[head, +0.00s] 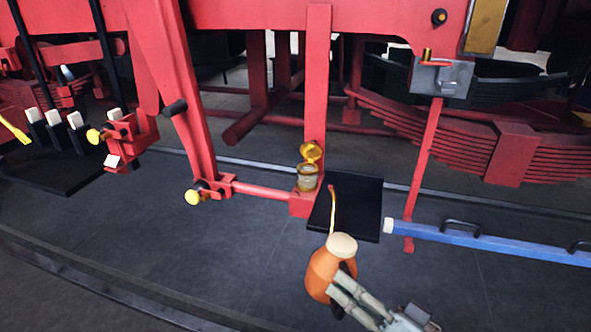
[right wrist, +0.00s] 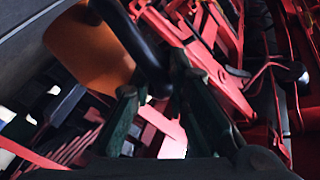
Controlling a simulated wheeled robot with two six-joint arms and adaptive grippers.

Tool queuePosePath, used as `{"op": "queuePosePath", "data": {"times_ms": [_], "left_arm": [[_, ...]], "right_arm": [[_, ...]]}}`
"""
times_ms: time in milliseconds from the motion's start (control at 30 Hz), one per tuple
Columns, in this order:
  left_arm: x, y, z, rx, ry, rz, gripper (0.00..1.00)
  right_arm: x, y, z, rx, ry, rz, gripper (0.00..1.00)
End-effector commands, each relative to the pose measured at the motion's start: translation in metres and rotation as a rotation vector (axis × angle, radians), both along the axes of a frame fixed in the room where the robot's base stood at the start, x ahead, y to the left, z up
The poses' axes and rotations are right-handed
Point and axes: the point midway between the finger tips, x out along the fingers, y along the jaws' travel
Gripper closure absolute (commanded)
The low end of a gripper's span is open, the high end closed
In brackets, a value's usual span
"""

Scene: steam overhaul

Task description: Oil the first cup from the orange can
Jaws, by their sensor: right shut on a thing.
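The orange can (head: 322,272) has a cream top, a thin brass spout and a black handle. My right gripper (head: 345,285) is shut on the handle, and the can looks roughly upright. In the right wrist view the can (right wrist: 88,45) and its handle (right wrist: 140,45) show close to my fingers (right wrist: 155,92). A small brass cup (head: 307,180) with its lid standing open sits on the red block at the rod's end. The spout tip appears just right of the cup, apart from it in the picture; its depth is unclear. My left gripper is out of view.
A black plate (head: 345,215) lies behind the spout. A blue bar (head: 490,243) with handles extends to the right. A red rod (head: 262,191) with a yellow knob (head: 192,198) runs left of the cup. Red frame posts stand behind. The dark floor at front left is clear.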

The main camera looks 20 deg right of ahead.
Motion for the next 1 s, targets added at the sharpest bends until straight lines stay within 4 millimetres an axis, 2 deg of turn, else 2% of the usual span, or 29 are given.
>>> {"op": "queuePosePath", "data": {"times_ms": [67, 167, 300, 433, 600, 800, 1000], "left_arm": [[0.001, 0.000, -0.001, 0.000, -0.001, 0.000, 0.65], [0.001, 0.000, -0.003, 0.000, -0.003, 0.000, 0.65], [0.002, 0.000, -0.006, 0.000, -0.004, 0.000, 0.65], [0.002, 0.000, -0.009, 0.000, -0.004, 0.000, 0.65], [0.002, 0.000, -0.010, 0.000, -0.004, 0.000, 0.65], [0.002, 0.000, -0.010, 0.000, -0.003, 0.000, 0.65], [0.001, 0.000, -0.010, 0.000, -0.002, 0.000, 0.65]], "right_arm": [[0.011, 0.000, 0.015, -0.005, -0.008, 0.016, 1.00], [0.040, -0.006, 0.043, -0.009, 0.000, 0.029, 1.00], [0.090, -0.026, 0.086, -0.021, 0.034, 0.025, 1.00], [0.125, -0.048, 0.116, -0.028, 0.067, 0.057, 1.00], [0.138, -0.060, 0.121, -0.026, 0.090, 0.144, 1.00], [0.133, -0.059, 0.109, -0.030, 0.103, 0.211, 1.00], [0.132, -0.059, 0.109, -0.030, 0.103, 0.213, 1.00]]}}
